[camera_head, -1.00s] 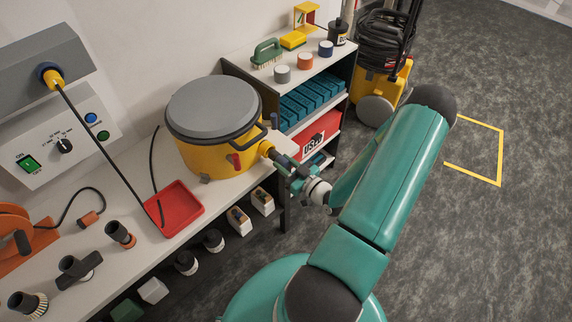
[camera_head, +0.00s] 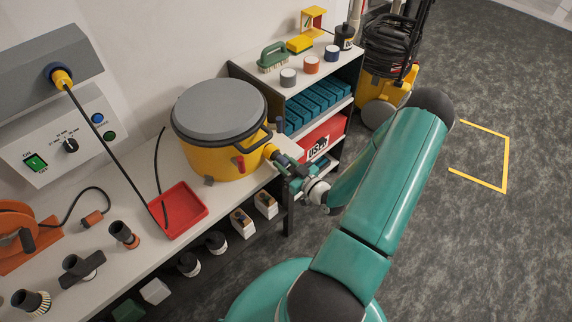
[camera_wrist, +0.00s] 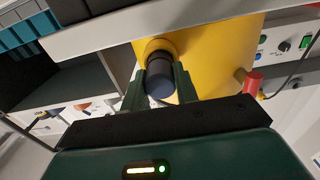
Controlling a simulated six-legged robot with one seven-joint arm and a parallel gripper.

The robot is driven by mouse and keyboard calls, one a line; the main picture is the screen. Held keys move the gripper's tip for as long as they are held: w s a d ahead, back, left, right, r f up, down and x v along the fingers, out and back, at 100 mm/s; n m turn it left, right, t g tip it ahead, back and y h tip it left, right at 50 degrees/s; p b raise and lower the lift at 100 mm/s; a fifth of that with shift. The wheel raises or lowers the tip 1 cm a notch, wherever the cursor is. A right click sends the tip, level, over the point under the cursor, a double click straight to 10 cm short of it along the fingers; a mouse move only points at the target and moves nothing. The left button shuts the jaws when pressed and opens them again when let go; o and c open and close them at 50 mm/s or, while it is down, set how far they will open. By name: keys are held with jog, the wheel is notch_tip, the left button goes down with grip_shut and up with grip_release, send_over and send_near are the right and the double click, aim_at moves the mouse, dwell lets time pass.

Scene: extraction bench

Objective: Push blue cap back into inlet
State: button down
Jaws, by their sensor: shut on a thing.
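The yellow canister with a grey lid (camera_head: 218,155) stands on the bench. Its short yellow inlet (camera_head: 269,151) points right; the inlet's round mouth (camera_wrist: 156,46) shows in the wrist view. The dark blue cap (camera_wrist: 160,86) is at the outer end of a black cylindrical part (camera_wrist: 161,62) in line with the inlet mouth. My gripper (camera_wrist: 160,90) is shut on the cap, one green finger on each side. In the head view my gripper (camera_head: 291,170) is at the inlet, and the cap is small and partly hidden. How deep the cap's part sits is hard to tell.
A red handle (camera_wrist: 254,82) sticks out beside the inlet. The shelf unit (camera_head: 328,75) with several small items stands just behind. A red tray (camera_head: 180,210) lies left of the canister. Open floor (camera_head: 480,240) lies to the right.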

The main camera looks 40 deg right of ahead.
jog(key=shift+w, duration=0.6)
jog(key=c, duration=1)
grip_release()
jog(key=shift+w, duration=0.1)
jog(key=s, duration=1.4)
jog(key=shift+d, duration=0.2)
